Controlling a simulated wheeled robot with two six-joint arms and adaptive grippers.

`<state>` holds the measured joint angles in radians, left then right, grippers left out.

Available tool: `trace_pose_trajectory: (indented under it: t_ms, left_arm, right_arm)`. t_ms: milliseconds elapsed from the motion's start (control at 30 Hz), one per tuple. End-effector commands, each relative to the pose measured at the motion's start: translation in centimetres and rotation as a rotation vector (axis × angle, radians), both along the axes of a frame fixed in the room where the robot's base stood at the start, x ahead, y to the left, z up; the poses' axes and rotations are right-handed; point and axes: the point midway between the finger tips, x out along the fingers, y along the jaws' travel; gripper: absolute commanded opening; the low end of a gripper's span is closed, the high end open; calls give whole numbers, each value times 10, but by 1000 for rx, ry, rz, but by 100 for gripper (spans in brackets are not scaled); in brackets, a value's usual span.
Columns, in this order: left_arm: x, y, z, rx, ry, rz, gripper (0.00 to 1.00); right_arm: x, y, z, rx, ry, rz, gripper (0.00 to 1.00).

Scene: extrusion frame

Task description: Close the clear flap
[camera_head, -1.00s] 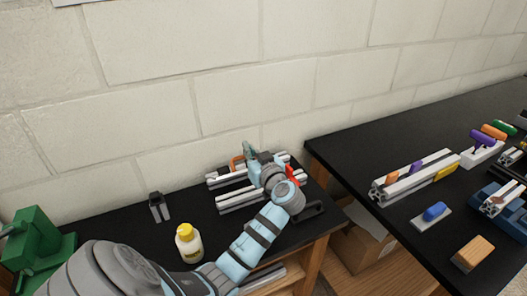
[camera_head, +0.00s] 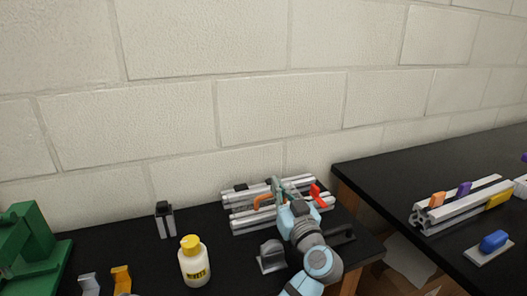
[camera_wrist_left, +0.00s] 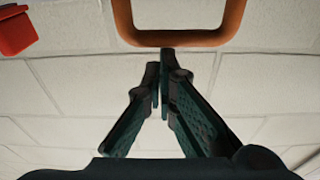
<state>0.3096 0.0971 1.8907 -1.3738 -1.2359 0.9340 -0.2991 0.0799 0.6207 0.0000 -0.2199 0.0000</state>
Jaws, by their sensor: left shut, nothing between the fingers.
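The extrusion frame (camera_head: 238,222) of silver rails lies on the black bench by the wall. An orange handle (camera_head: 263,200) stands at its left part and shows close up at the top of the left wrist view (camera_wrist_left: 180,38). A red part (camera_head: 316,193) sits at the frame's right end and at the wrist view's top left (camera_wrist_left: 16,32). I cannot make out the clear panel of the flap itself. My left gripper (camera_head: 277,184) is over the frame, just right of the handle. Its fingertips (camera_wrist_left: 160,78) are together and empty, below the handle's bar in the wrist view. My right gripper is out of view.
A yellow-capped bottle (camera_head: 194,263) and a dark-topped block (camera_head: 165,219) stand left of the frame. A grey bracket (camera_head: 271,257) is close to my left arm. A green fixture (camera_head: 28,250) is at far left. A second bench (camera_head: 400,165) with parts stands at right.

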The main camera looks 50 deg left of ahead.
Motion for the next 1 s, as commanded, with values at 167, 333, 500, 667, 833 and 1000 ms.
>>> trace_pose_trajectory:
  t_ms: [167, 333, 500, 667, 833, 1000]
  left_arm:
    - [0, 0, 0, 0, -1, 0, 0]
    - [0, 0, 1, 0, -1, 0, 0]
    - [0, 0, 26, -1, -8, 0, 0]
    - [0, 0, 67, -1, -8, 0, 0]
    - [0, 0, 96, -1, -4, -1, 0]
    - [0, 0, 101, -1, 0, 0, 0]
  right_arm:
    - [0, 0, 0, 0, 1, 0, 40]
    - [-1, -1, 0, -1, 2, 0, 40]
    - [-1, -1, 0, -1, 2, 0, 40]
    - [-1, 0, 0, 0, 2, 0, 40]
    - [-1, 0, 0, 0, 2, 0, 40]
    - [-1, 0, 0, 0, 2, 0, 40]
